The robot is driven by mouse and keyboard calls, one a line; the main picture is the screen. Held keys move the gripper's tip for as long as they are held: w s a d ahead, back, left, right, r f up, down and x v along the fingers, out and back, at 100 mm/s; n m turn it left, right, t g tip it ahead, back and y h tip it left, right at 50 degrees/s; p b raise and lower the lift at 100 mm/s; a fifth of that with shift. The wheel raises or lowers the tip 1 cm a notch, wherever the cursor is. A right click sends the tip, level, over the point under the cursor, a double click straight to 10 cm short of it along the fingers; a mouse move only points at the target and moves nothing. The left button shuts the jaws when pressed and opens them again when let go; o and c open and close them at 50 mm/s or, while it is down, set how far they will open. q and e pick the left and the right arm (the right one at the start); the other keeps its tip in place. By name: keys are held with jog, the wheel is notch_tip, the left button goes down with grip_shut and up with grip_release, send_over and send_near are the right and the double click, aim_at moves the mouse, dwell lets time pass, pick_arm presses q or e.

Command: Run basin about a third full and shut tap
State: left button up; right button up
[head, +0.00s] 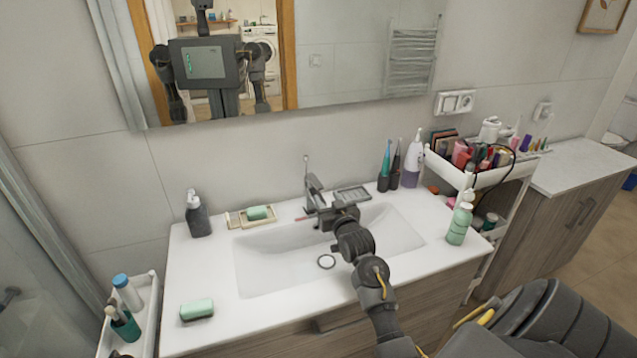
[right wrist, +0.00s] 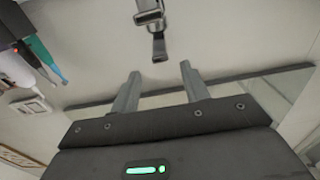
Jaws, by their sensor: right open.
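The grey metal tap (head: 313,188) stands at the basin's back edge. My right gripper (head: 318,216) reaches over the basin to the tap and partly covers its lower part. In the right wrist view the right gripper (right wrist: 158,72) is open, with a gap between its fingers. The tap (right wrist: 149,18) shows just beyond the fingertips, with nothing between the fingers. My left gripper is not directly in view.
A green soap bar (head: 197,309) lies at the counter's front left. A soap dish (head: 250,216) and dark dispenser (head: 198,214) stand behind the basin. A green bottle (head: 460,223) is right of it, near my arm. A loaded cart (head: 490,178) stands further right.

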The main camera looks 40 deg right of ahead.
aim_at(318, 184)
jog(key=p+x, duration=0.1)
jog(key=x, duration=0.3)
jog(key=shift+a+r, duration=0.1)
jog(key=shift+a, duration=0.05)
jog(key=x, duration=0.4)
jog(key=shift+s+p, duration=0.1)
jog(key=shift+p, duration=0.3)
jog(key=shift+w+d, duration=0.25)
jog(key=shift+w, duration=0.1)
jog(key=shift+w+d, duration=0.15)
jog(key=shift+w, duration=0.25)
pick_arm(q)
jog(key=shift+w+r, duration=0.3)
jog(key=shift+r, duration=0.35)
jog(key=shift+w+r, duration=0.3)
jog(key=shift+r, duration=0.3)
jog(key=shift+a, duration=0.1)
pick_arm(e)
grip_shut()
